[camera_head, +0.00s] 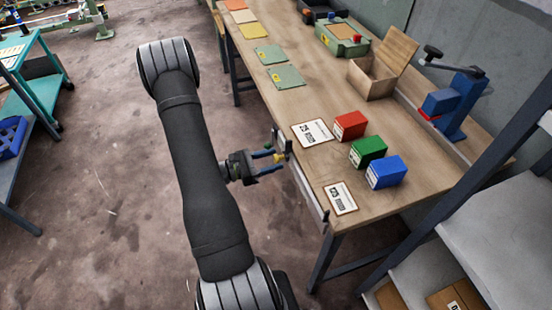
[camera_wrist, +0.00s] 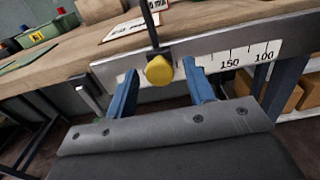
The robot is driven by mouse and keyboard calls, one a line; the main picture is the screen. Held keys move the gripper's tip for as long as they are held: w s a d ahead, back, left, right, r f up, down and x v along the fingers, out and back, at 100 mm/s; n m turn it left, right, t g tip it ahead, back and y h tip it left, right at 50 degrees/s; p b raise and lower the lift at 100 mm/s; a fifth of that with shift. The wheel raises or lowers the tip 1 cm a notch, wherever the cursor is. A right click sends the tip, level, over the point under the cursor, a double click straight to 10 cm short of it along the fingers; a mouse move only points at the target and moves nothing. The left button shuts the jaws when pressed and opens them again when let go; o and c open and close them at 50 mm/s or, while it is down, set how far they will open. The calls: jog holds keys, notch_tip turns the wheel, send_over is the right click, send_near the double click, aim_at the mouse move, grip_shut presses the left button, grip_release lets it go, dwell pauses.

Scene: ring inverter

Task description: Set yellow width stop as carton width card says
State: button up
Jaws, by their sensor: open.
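The yellow width stop (camera_wrist: 159,70) is a round yellow knob on a dark slider with an upright rod, on a metal scale (camera_wrist: 215,62) along the bench's front edge. The marks 150 and 100 show to its right in the wrist view; the number at the stop is hidden or not readable. My gripper (camera_wrist: 160,82) is open, with one blue finger on each side of the knob, seemingly not touching it. In the head view my gripper (camera_head: 278,158) is at the bench edge. Two white cards, one (camera_head: 312,133) farther back and one (camera_head: 341,198) nearer, lie on the bench; their print is too small to read surely.
Red (camera_head: 350,125), green (camera_head: 368,152) and blue (camera_head: 386,172) boxes stand on the bench (camera_head: 300,180) beside the cards. An open carton (camera_head: 372,80) and a blue press-like device (camera_head: 455,103) are behind. A grey shelf (camera_head: 500,220) stands at the right.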

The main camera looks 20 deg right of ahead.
jog(key=shift+d, duration=0.95)
grip_shut()
jog(key=s, duration=1.2)
grip_release()
